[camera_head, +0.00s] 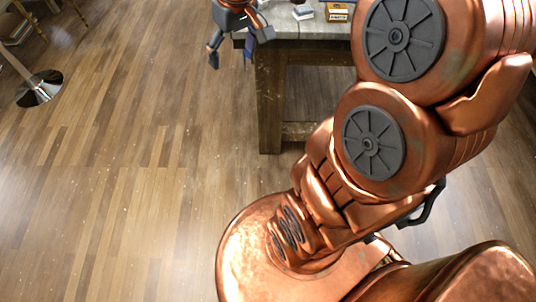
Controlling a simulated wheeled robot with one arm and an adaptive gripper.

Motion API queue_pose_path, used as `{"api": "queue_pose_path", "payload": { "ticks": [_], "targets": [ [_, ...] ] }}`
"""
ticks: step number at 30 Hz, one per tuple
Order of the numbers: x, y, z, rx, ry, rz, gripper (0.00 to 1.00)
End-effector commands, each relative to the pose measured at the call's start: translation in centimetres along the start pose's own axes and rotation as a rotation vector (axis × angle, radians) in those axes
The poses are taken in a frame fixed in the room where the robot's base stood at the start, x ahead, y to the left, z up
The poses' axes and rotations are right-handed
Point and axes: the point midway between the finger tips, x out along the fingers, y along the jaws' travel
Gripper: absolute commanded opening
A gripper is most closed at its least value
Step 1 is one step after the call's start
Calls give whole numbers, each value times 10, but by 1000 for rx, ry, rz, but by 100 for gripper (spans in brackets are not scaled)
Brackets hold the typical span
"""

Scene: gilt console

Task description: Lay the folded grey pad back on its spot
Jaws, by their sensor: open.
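My gripper (239,46) is at the top of the view, at the left end of the table (300,29). Its dark fingers are spread apart, and I see nothing held between them. A small dark blue thing (248,50) shows just below the gripper by the table's edge; I cannot tell what it is. I cannot make out the folded grey pad or its spot. The table has a grey, worn top and a heavy wooden leg. Most of its top is outside the view or hidden behind my copper arm.
A small white item (302,12) and a tan box with dark marks (338,11) stand on the table. A round chrome base (39,88) is on the floor at left, with wooden furniture legs near the top left corner. The wooden floor (130,190) between is clear.

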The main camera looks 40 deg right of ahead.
Motion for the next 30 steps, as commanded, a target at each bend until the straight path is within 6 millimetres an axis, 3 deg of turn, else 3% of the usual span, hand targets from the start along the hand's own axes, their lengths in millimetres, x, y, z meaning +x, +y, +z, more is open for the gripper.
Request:
{"api": "queue_pose_path", "payload": {
  "ticks": [1, 6, 12, 15, 21, 30],
  "targets": [
    [4, -16, 20, -12, -27, 4, 86],
    [18, -53, 88, -12, -117, 26, 86],
    [37, -74, 166, 20, -212, 60, 86],
    [43, -78, 194, 40, -242, 74, 86],
    [50, -80, 221, 63, -274, 87, 86],
    [51, -80, 222, 65, -276, 87, 86]
  ]
}}
